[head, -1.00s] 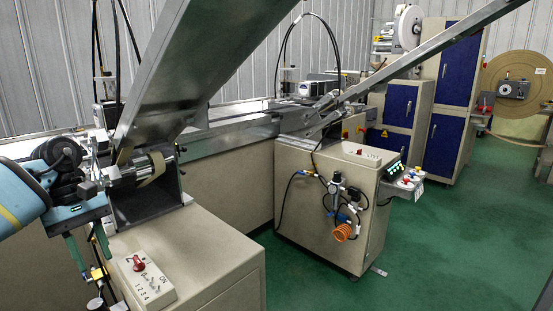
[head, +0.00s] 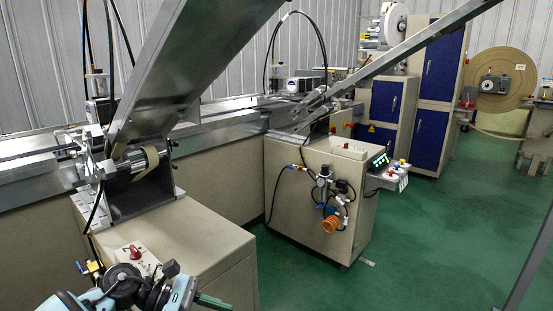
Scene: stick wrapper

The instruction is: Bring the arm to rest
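My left arm shows at the bottom left edge, with its blue and black wrist. My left gripper (head: 212,302) is at the bottom edge, in front of the beige cabinet with the switch panel. One dark green finger shows, pointing right, and the rest is cut off by the frame. I cannot tell whether it is open, and I see nothing held in it. My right arm and gripper are not in view.
A beige cabinet (head: 222,262) with a red-knobbed switch panel (head: 135,257) stands close behind the gripper. A steel roller unit (head: 130,170) sits above it. A second control cabinet (head: 310,200) stands mid-view. Green floor (head: 440,240) is open at right, with a slanted grey post (head: 530,255).

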